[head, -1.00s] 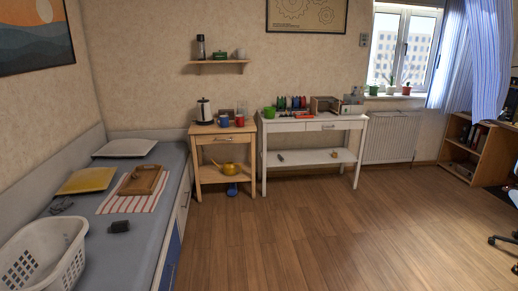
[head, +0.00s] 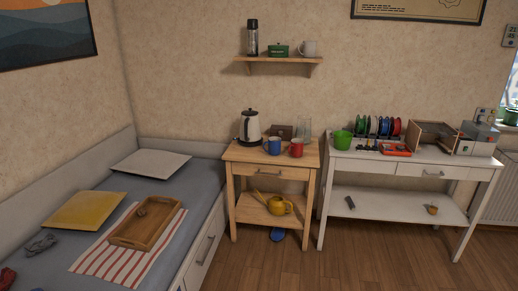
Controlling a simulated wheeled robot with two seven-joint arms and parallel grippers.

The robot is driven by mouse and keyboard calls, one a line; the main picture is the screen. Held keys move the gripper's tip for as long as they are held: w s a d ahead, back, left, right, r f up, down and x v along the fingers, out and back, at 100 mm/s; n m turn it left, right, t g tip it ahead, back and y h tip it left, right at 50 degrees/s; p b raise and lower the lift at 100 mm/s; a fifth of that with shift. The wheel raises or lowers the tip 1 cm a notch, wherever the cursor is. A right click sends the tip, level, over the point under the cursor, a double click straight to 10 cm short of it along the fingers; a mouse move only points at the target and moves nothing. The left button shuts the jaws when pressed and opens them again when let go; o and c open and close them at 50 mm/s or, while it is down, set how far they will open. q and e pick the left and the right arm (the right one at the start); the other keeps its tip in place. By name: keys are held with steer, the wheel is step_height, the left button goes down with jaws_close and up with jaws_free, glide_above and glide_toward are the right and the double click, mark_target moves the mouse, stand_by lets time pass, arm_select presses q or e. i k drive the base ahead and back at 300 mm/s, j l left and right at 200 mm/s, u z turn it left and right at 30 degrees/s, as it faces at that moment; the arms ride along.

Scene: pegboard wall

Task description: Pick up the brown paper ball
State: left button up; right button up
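A small round brownish thing (head: 141,212) lies in the wooden tray (head: 124,238) on the bed; it may be the brown paper ball, but it is too small to be sure. Another small brown-orange thing (head: 432,209) is on the lower shelf of the white table (head: 385,203); I cannot tell what it is. Neither of my grippers is in view.
The tray rests on a striped cloth (head: 92,262) on the bed, beside a yellow cushion (head: 85,211). A wooden side table (head: 270,158) with a kettle (head: 250,127) and mugs stands between bed and white table. Open floor (head: 262,265) lies in front.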

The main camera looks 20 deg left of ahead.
mark_target(141, 212)
steer(key=i+u, duration=0.4)
steer(key=i+l+u, duration=0.15)
steer(key=i+u, duration=0.25)
steer(key=i+l+u, duration=0.3)
steer(key=u, duration=0.15)
steer(key=i+l+u, duration=0.6)
steer(key=l+u, duration=0.2)
